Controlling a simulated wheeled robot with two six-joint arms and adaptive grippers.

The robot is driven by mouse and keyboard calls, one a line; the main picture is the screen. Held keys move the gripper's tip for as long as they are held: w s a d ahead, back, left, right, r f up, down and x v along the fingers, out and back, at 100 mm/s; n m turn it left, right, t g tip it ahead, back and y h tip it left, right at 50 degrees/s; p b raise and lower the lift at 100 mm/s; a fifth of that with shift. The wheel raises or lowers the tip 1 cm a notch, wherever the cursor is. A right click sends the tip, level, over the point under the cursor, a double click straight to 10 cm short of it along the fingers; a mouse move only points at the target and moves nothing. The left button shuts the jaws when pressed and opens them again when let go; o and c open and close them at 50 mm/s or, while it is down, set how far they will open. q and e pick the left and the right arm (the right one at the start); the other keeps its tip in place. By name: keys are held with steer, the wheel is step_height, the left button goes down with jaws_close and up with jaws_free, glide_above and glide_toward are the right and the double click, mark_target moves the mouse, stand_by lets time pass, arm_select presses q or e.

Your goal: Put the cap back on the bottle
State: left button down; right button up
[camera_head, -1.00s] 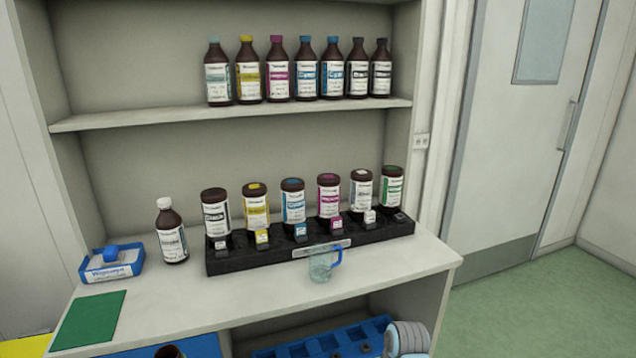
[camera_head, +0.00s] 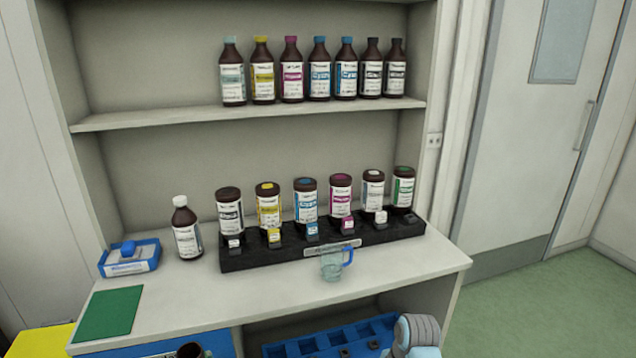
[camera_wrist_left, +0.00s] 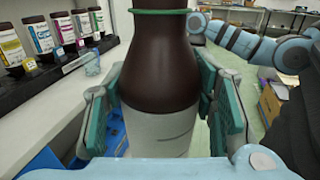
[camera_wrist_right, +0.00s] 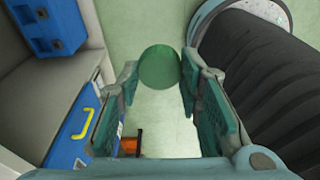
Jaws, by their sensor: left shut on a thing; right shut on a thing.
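A large brown bottle (camera_wrist_left: 160,75) with a pale label fills the middle of the left wrist view. A green ring shows at its neck, and its top is cut off by the frame. My left gripper (camera_wrist_left: 160,105) is shut around the bottle's body, which looks upright in that view. My right gripper (camera_wrist_right: 158,85) is shut on a round green cap (camera_wrist_right: 159,67), held between its fingertips. The cap is apart from the bottle. In the head view neither gripper shows clearly; a dark bottle top (camera_head: 189,350) shows at the bottom edge.
On the white counter (camera_head: 400,265) stand a black rack (camera_head: 235,262) of several ink bottles, a white-capped bottle (camera_head: 187,230), a glass beaker (camera_head: 331,263), a blue tray (camera_head: 128,258) and a green mat (camera_head: 108,314). More bottles line the shelf (camera_head: 160,119). Blue bins (camera_head: 325,343) sit below.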

arm_select(q)
steer(key=shift+d, duration=0.1)
steer(key=w+d+f+m+g+h, duration=0.1)
steer(key=d+m+g+h, duration=0.2)
steer(key=d+m+g, duration=0.5)
steer(key=d+g, duration=0.4)
steer(key=d, duration=0.1)
steer(key=shift+f, duration=0.3)
steer(key=a+n+t, duration=0.2)
steer(key=a+t, duration=0.1)
steer(key=a, duration=0.1)
steer(key=a+r+n+t+y, duration=0.1)
steer(key=a+n+t, duration=0.1)
steer(key=a+t, duration=0.2)
steer(key=s+a+n+t+y, duration=0.1)
steer(key=a+n+t, duration=0.2)
steer(key=a, duration=0.1)
steer(key=shift+s+a+r+t, duration=0.1)
steer(key=shift+a+r+t, duration=0.15)
steer(key=shift+r+t, duration=0.1)
steer(key=shift+a+n+t+y, duration=0.35)
steer(key=shift+n+t+y, duration=0.15)
steer(key=shift+t, duration=0.15)
